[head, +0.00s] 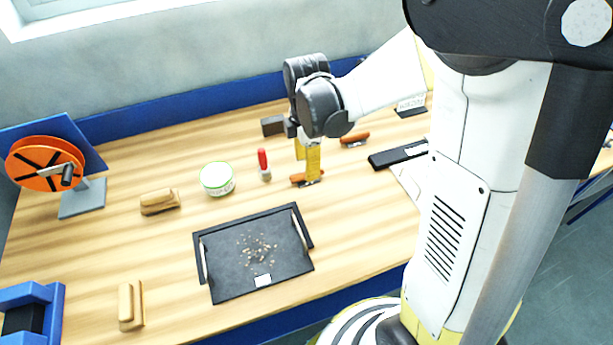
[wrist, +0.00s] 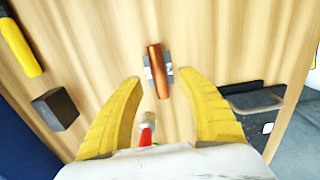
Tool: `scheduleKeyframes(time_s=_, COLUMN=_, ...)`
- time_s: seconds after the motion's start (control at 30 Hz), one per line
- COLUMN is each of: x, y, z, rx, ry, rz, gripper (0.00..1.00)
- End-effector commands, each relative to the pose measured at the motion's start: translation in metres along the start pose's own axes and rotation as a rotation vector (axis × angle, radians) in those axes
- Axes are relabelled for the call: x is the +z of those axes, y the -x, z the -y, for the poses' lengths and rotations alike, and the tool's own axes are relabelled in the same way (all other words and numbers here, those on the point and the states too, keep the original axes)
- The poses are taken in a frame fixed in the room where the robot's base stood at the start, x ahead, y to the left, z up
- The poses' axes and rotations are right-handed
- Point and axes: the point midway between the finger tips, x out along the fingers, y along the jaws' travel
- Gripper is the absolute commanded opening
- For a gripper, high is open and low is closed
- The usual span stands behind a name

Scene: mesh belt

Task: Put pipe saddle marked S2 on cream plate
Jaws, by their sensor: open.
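A copper-brown pipe saddle (wrist: 155,62) with grey side tabs lies on the wooden bench, just beyond and between my fingertips in the wrist view. Its tabs carry sideways marks, one resembling a turned 2; I cannot read the full mark surely. In the head view this saddle (head: 298,178) is partly covered by a yellow finger. Another brown piece (head: 355,137) lies further back to the right. My gripper (wrist: 160,80) is open and empty, pointing down; it also shows in the head view (head: 307,168). I cannot make out a cream plate for certain.
A black tray (head: 222,278) with debris stands in front. A white-green tub (head: 216,179), a red-handled tool (head: 263,160) and a dark block (head: 272,125) are nearby. Tan blocks (head: 160,201) and an orange reel (head: 40,163) stand left. My arm hides part of the right side.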

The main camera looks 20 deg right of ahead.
Motion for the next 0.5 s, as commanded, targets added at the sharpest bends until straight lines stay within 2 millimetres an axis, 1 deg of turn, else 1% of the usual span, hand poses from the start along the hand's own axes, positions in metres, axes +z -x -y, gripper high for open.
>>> scheduleKeyframes(time_s=0.03, x=0.001, y=-0.011, z=0.000, rx=0.000, ry=0.000, rz=0.000, gripper=0.45)
scheduleKeyframes(time_s=0.2, x=0.001, y=-0.038, z=-0.001, rx=0.000, ry=0.000, rz=0.000, gripper=0.45)
scheduleKeyframes(time_s=0.3, x=0.001, y=-0.043, z=0.000, rx=0.001, ry=-0.001, rz=0.000, gripper=0.45)
scheduleKeyframes(time_s=0.5, x=0.001, y=-0.041, z=0.000, rx=0.000, ry=-0.001, rz=0.000, gripper=0.45)
